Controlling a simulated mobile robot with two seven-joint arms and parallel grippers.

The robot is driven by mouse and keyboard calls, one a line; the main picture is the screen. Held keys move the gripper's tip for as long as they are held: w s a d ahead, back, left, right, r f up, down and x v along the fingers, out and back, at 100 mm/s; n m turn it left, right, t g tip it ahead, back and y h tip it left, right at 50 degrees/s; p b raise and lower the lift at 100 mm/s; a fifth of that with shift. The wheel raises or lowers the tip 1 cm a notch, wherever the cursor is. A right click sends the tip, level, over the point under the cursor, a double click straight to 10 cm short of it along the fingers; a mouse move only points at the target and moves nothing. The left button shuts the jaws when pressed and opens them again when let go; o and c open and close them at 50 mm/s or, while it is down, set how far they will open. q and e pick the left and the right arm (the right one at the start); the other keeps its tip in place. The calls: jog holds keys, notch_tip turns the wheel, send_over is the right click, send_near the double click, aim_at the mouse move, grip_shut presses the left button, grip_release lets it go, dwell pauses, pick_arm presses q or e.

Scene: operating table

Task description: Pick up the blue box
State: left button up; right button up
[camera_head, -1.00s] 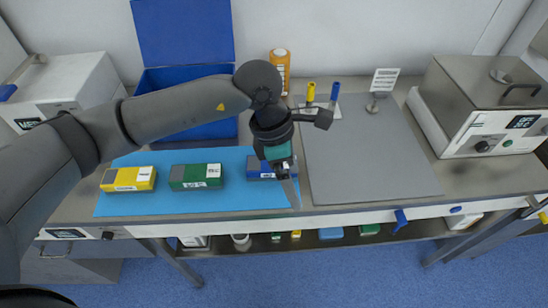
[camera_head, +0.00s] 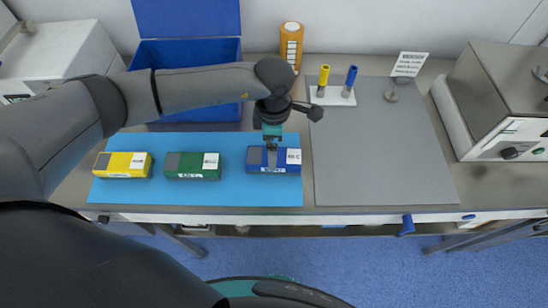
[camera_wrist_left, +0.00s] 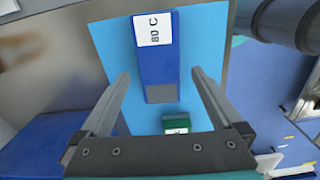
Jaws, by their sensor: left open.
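The blue box (camera_head: 274,160) lies at the right end of the light blue mat (camera_head: 230,196), with a white label on its right part. In the left wrist view the blue box (camera_wrist_left: 158,58) shows its "80 C" label and a grey patch. My left gripper (camera_head: 271,146) is directly above the box in the head view. In the left wrist view my left gripper (camera_wrist_left: 158,84) is open, its two fingers apart on either side of the box's near end. Nothing is held. My right gripper is not in view.
A green box (camera_head: 193,166) and a yellow box (camera_head: 123,165) lie to the left on the mat. An open blue bin (camera_head: 150,55) stands behind. A grey board (camera_head: 385,160) lies to the right, with a small holder of yellow and blue tubes (camera_head: 333,95).

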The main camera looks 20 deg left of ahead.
pick_arm(q)
jog(key=shift+f, duration=2.85)
jog(key=shift+w, duration=0.1)
grip_shut()
